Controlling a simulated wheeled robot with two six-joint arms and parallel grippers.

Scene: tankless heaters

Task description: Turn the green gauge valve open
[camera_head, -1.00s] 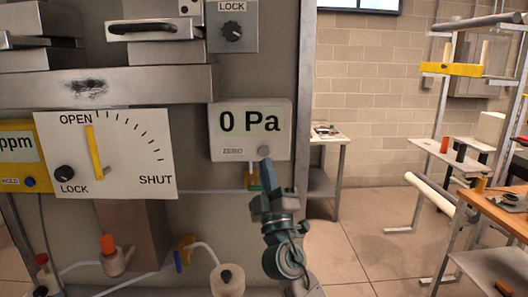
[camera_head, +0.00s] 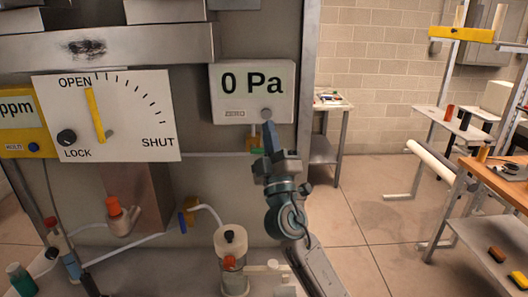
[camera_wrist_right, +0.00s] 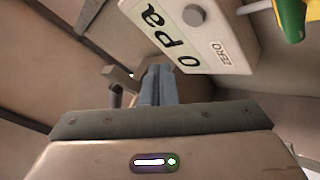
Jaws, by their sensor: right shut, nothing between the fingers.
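The gauge (camera_head: 252,92) is a pale box reading "0 Pa" on the metal panel, with a round grey ZERO button (camera_head: 266,114). A small green and orange-yellow valve (camera_head: 255,143) sits just below it, partly hidden by my right gripper. In the right wrist view a green and yellow piece (camera_wrist_right: 291,16) shows at the upper right, beside the gauge box (camera_wrist_right: 199,38). My right gripper (camera_head: 269,130) is shut and empty, its tips just below the button and right of the valve. Its closed fingers also show in the wrist view (camera_wrist_right: 158,86). My left gripper is out of view.
Left of the gauge is a white OPEN/SHUT dial plate (camera_head: 125,145) with a yellow pointer and black LOCK knob. Below are an orange-capped fitting (camera_head: 114,207), a blue-yellow clip (camera_head: 186,214) and a clear canister (camera_head: 231,262). Floor right of the panel is open.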

